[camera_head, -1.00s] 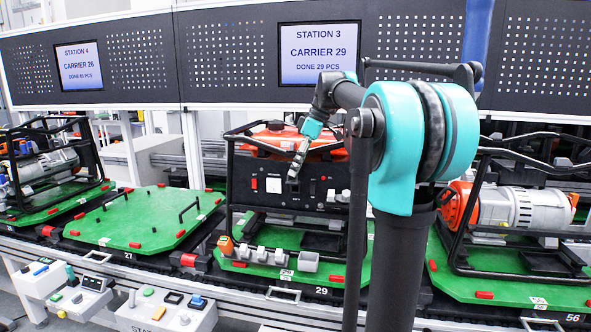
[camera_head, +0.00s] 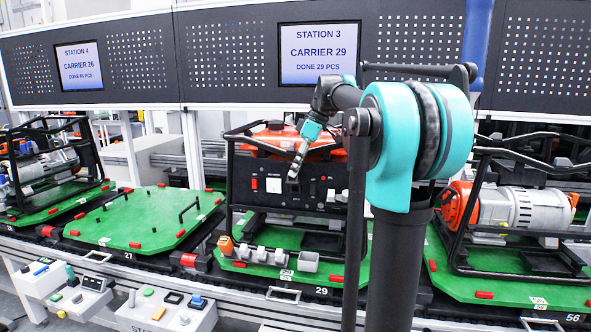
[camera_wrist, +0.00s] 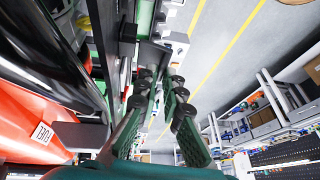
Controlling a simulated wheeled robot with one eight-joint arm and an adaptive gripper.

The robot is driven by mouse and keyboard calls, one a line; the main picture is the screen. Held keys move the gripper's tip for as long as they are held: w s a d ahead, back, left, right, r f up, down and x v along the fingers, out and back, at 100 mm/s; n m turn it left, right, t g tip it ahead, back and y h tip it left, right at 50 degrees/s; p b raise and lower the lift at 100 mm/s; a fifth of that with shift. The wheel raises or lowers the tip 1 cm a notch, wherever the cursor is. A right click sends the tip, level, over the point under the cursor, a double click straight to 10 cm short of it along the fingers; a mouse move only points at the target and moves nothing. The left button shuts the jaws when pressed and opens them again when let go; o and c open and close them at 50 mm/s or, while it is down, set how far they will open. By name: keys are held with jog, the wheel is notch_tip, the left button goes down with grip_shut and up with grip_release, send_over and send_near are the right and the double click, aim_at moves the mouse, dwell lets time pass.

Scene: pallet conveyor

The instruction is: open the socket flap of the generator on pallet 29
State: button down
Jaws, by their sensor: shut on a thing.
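The generator (camera_head: 262,205) on pallet 29 (camera_head: 262,262) has a black frame, an orange top and a dark front panel with a red switch and pale fittings. My gripper (camera_head: 293,176) reaches down from the upper right to the middle of this panel. In the wrist view my gripper's green fingers (camera_wrist: 161,84) point away from the camera, with a dark grey plate (camera_wrist: 153,56) at their tips. They are shut on a small part at the panel, which looks like the socket flap. The fingers largely hide it, and its opening angle cannot be told.
Black frame bars surround the panel. Pallet 27 (camera_head: 135,222) at left holds no generator. Another generator (camera_head: 515,207) stands at right. A control box (camera_head: 165,312) is in front.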

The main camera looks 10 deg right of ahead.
jog(key=shift+w+d+r+g+y, duration=0.15)
jog(key=shift+w+g+y, duration=0.15)
jog(key=shift+g, duration=0.2)
jog(key=c, duration=1.7)
grip_release()
jog(key=v, duration=1.2)
